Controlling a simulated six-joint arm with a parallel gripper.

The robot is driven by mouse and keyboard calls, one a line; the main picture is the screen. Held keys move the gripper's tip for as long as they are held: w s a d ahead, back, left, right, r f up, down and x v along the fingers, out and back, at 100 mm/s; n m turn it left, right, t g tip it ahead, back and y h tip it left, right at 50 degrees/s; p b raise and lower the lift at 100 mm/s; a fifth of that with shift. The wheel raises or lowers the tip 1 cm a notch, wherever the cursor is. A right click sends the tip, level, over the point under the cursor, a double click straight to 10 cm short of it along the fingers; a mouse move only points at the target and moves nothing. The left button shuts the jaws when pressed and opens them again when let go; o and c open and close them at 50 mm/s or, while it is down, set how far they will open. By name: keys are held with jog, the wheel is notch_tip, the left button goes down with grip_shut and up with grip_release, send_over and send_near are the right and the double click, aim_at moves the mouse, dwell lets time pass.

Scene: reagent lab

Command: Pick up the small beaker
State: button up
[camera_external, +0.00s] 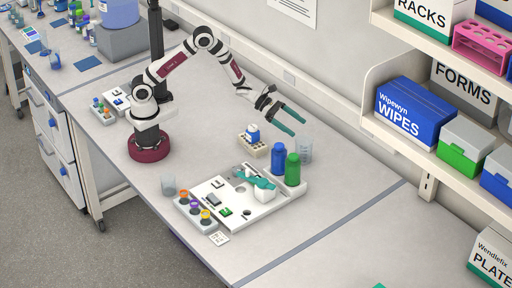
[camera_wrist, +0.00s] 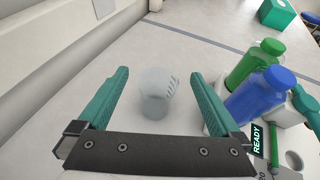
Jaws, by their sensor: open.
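Two clear beakers stand upright on the bench in the external view. A shorter one (camera_external: 169,185) is at the front left corner of the white tray. A taller one (camera_external: 305,151) stands behind the green and blue bottles. My gripper (camera_external: 298,128) is open and empty, raised above the bench near the taller beaker and far from the shorter one. In the wrist view, a beaker with marks (camera_wrist: 155,95) shows between the open teal fingers (camera_wrist: 158,73), below them and not held. It appears to be the taller one, beside the bottles.
A green bottle (camera_external: 292,170) and a blue bottle (camera_external: 278,158) stand close to the taller beaker. The white tray (camera_external: 228,222) holds vials and small parts. A rack (camera_external: 254,149) with a blue-capped item is behind it. The bench at right is clear.

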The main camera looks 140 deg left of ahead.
dwell(0.6)
jog(key=w+d+r+m+h, duration=0.25)
jog(key=d+m+h, duration=0.35)
jog(key=d, duration=0.4)
jog(key=w+d+r+m+h, duration=0.1)
jog(key=d+r+m+h, duration=0.2)
jog(key=d+m+h, duration=0.55)
jog(key=s+d+m+g+h, duration=0.4)
jog(key=s+d+m+g, duration=0.5)
jog(key=s+d+g, duration=0.55)
jog(key=t, duration=0.2)
send_near(162, 184)
jog(key=shift+n, duration=0.25)
jog(key=x, duration=0.7)
jog(key=shift+s+d+f, duration=0.25)
jog(key=shift+f, duration=0.05)
jog(key=c, duration=1.3)
